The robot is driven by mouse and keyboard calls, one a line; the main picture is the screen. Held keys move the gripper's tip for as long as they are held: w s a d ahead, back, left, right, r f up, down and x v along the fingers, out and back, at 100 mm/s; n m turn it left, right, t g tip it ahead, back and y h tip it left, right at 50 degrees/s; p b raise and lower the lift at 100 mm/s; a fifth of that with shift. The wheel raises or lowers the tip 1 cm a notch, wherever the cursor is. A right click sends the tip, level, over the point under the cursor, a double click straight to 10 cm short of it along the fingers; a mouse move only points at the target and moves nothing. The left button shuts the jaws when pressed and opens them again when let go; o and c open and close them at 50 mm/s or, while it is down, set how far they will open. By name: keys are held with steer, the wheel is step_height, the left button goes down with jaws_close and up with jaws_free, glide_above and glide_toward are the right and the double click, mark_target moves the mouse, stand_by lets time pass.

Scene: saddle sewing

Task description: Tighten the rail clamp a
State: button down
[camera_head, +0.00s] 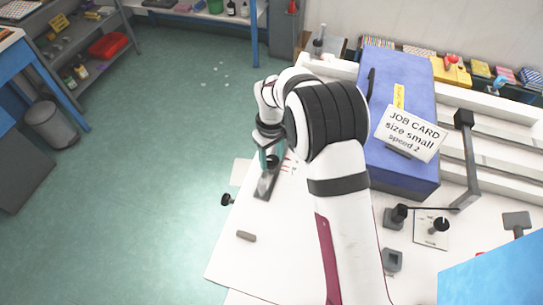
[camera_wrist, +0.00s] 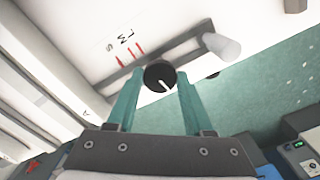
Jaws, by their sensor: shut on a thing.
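My gripper, with teal fingers (camera_wrist: 158,104), is shut on a round black knob (camera_wrist: 160,75) with a white pointer line. The knob sits on a grey bar (camera_wrist: 190,47) on the white table top, and I take it for the knob of rail clamp a. A small letter A is printed on the white surface nearby. Red lines with size letters stand beside the bar. In the head view my gripper (camera_head: 268,157) is over the grey bar (camera_head: 266,187) near the table's left edge. The knob is hidden there by my gripper.
A white cylinder (camera_wrist: 222,46) is at the bar's end in the wrist view. A black knob (camera_head: 227,200) sticks out at the table's left edge. A grey block (camera_head: 246,236) lies in front. The blue machine (camera_head: 405,180) carries a job card (camera_head: 411,133) reading size small, speed 2.

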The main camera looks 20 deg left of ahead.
steer(key=m, duration=0.9)
steer(key=shift+m, duration=0.4)
steer(key=m, duration=0.4)
steer(key=shift+m, duration=0.3)
steer(key=m, duration=0.4)
steer(key=shift+m, duration=0.4)
steer(key=shift+c, duration=1.4)
jaws_free()
